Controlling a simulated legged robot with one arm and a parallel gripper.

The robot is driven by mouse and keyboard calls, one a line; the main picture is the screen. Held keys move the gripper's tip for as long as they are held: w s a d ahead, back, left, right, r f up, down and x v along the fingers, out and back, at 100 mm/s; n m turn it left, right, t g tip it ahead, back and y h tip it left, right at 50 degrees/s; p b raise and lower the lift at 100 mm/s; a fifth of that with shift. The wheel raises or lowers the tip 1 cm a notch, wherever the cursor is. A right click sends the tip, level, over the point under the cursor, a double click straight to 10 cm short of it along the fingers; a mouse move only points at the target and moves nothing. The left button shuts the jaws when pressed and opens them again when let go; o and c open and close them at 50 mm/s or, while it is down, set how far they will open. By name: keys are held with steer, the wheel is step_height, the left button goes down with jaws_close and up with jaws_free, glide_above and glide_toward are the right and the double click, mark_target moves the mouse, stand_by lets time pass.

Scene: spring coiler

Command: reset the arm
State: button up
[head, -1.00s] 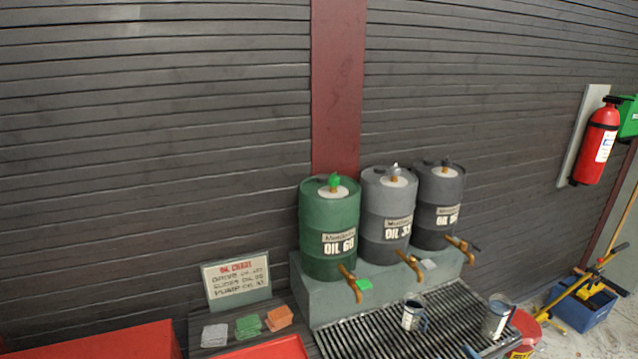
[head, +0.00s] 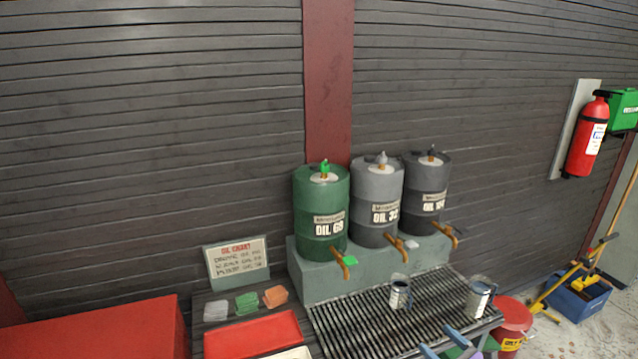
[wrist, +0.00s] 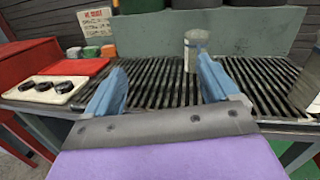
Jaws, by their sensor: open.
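My gripper (wrist: 165,90) is open in the wrist view, its two blue fingers apart with nothing between them. The fingers point over the slatted grate (wrist: 150,70) toward a metal mug (wrist: 191,48), which stands beyond the fingertips. In the head view, my gripper (head: 440,345) shows at the bottom edge, in front of the grate. Two mugs stand on the grate there, one near the middle (head: 400,293) and one at the right (head: 480,297).
A green drum (head: 322,212) and two grey drums with taps stand behind the grate. A white tray (wrist: 40,90) holds dark round parts.

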steer(key=s+a+r+n+g+y, duration=0.3)
steer(key=a+r+n+g+y, duration=0.15)
steer(key=a+r+n, duration=0.5)
steer(key=s+a+r+n+g+y, duration=0.35)
steer(key=a+r+g, duration=0.25)
steer(key=a, duration=0.6)
steer(key=s+a+r+n+g+h, duration=0.2)
steer(key=s+a+r+n+g, duration=0.1)
steer(key=s+a+n+g, duration=0.4)
steer(key=s+a+n+g+h, duration=0.2)
steer(key=s+n+h, duration=0.4)
steer(key=s, duration=0.9)
steer(key=s+d+n+t+h, duration=0.1)
steer(key=s+d+n+h, duration=0.1)
steer(key=s+d+h, duration=0.7)
steer(key=s+d, duration=0.2)
steer(key=d, duration=0.1)
steer(key=shift+s+f+n+t+h, duration=0.15)
steer(key=shift+n+t+h, duration=0.15)
steer(key=shift+n+t, duration=0.1)
